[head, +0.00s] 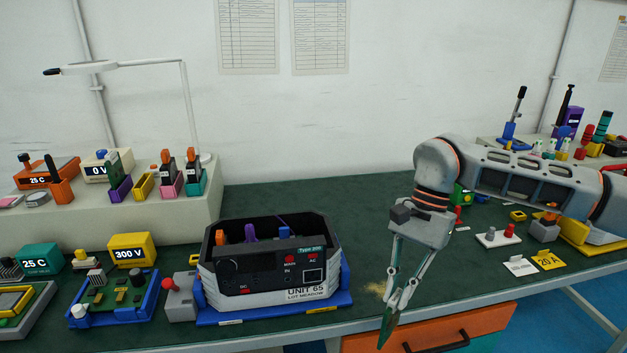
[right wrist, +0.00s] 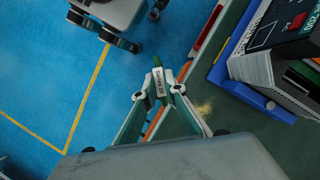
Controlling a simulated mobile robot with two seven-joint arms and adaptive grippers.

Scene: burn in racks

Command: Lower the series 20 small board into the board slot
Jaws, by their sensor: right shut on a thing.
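My right gripper (head: 394,302) points down and is shut on the series 20 small board (head: 386,329), a small green board. In the right wrist view the board (right wrist: 158,83) sits between the fingertips, with a white "Series 20" label facing the camera. The board hangs at the table's front edge, to the right of the open-topped unit marked "UNIT 65" (head: 262,287) and apart from it. The unit is black and white and has coloured parts inside. Its inner floor is hidden, and I cannot make out the board slot. My left gripper is not in view.
The unit stands on a blue tray (head: 340,299). A grey box with a red knob (head: 181,302) and a blue-framed circuit board (head: 113,299) are to its left. Small parts and a yellow card (head: 549,261) lie right.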

